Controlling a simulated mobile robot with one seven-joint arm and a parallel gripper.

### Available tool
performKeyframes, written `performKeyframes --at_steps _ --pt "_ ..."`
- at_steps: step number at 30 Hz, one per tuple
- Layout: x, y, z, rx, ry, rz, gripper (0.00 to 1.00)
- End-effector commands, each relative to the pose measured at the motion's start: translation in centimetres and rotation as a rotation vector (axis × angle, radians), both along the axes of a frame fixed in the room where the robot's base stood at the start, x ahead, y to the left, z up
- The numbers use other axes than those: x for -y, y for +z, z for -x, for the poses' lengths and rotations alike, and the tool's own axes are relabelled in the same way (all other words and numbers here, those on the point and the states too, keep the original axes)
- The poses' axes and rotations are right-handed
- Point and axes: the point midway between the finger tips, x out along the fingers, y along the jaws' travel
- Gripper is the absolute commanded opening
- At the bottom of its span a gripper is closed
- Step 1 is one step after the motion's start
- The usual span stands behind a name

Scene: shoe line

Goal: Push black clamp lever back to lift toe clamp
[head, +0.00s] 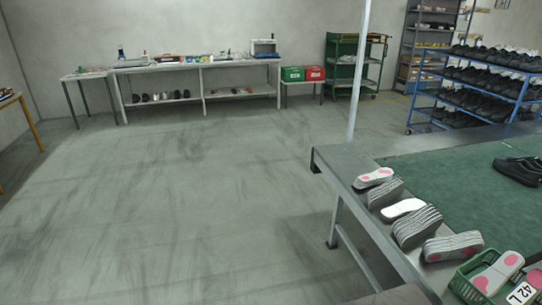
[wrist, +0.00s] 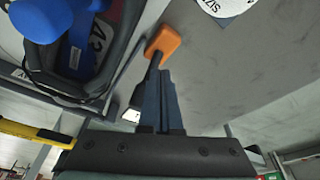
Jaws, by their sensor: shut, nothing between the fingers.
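My gripper (wrist: 161,76) shows in the wrist view, its dark fingers together and empty, pointing up the picture. Just beyond the fingertips is an orange block (wrist: 163,40) on a short black bar (wrist: 152,69); I cannot tell whether this is the clamp lever. The bar runs down beside the left finger, and I cannot tell whether they touch. A blue rounded part (wrist: 35,15) and a dark shoe-like piece with blue inside (wrist: 75,60) are at the upper left. No toe clamp can be made out for sure. The head view shows neither gripper nor clamp.
A grey surface (wrist: 245,65) with a white round label (wrist: 225,6) fills the wrist view's upper right. A yellow bar (wrist: 30,133) is at lower left. In the head view, a green-topped bench (head: 450,190) carries soles and a green crate (head: 470,284); open floor lies left.

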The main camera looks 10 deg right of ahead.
Motion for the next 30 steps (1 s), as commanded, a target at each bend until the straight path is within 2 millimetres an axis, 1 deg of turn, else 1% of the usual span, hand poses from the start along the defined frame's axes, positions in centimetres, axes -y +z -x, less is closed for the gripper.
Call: performKeyframes --at_steps 8,18,22,26,30 --pt "-0.1 0.0 0.0 0.0 0.0 0.0 0.0" --pt "-1.4 0.1 0.1 0.0 0.001 0.0 0.0" --pt "-1.5 0.1 0.1 0.0 0.001 0.0 0.0" --pt "-1.5 0.8 0.1 0.0 0.001 0.001 0.0" --pt "-1.5 2.0 0.1 0.0 0.001 0.001 0.0"
